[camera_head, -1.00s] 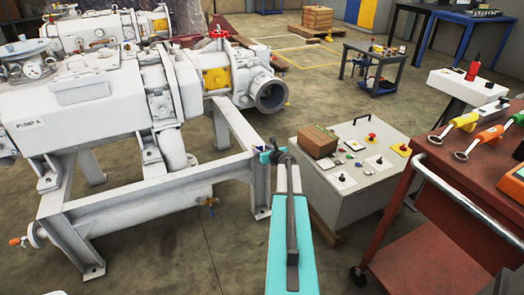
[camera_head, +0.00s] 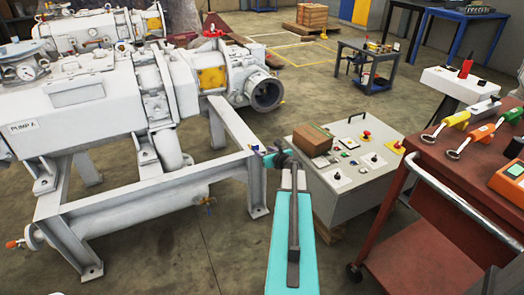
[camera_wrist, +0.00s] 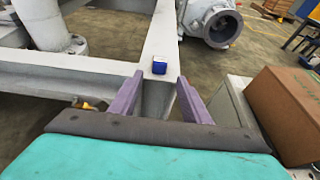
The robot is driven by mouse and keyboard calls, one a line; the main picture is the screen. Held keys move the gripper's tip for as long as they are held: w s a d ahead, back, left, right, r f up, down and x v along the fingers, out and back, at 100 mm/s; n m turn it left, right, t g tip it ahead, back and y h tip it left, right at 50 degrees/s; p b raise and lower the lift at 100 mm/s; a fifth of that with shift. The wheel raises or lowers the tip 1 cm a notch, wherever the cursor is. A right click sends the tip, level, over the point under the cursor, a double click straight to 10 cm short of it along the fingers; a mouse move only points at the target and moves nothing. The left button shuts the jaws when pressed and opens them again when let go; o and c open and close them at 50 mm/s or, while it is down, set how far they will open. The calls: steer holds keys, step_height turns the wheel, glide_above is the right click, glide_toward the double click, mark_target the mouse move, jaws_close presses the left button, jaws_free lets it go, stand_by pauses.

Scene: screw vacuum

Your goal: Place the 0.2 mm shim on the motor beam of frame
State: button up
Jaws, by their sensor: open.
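A small dark blue block (camera_wrist: 159,65) lies on the grey beam of the frame (camera_wrist: 158,42) in the wrist view; I cannot tell whether it is the shim. In the head view it is a tiny blue patch (camera_head: 256,148) near the frame's right corner. The white-grey frame (camera_head: 236,131) stands under the pump. My gripper (camera_wrist: 158,88) is open, its two purple fingers apart with nothing held between them. Its fingers are on either side of the beam's near end, and the block is just beyond them. Contact with the beam cannot be told.
A grey control cabinet (camera_head: 335,195) with a brown box (camera_head: 314,139) on top stands just right of my gripper. A red tool cart (camera_head: 440,183) with wrenches is farther right. The white pump (camera_head: 90,105) fills the left. Some floor between frame and cabinet is free.

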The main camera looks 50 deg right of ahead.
steer(key=shift+v, duration=2.15)
steer(key=w+a+f+n+g+y, duration=0.1)
steer(key=a+f+n+g+y, duration=0.15)
steer(key=a+f+n, duration=0.75)
steer(key=a+f+n+g+y, duration=0.25)
steer(key=a+f, duration=0.25)
steer(key=a, duration=1.1)
steer(key=w+a+f+n+g+y, duration=0.1)
steer(key=a+f+n+g+y, duration=0.15)
steer(key=a+f+n, duration=0.75)
steer(key=s+a+f+n+g, duration=0.4)
steer(key=s+a+n, duration=0.2)
steer(key=s+a, duration=0.4)
steer(key=s+a+f+n+g, duration=0.3)
steer(key=s+a+f+n, duration=0.15)
steer(key=s+a, duration=0.55)
steer(key=s+a+n+g+h, duration=0.2)
steer(key=s+n+g, duration=0.1)
steer(key=s+n, duration=0.4)
steer(key=shift+s+f, duration=0.3)
steer(key=shift+s, duration=0.45)
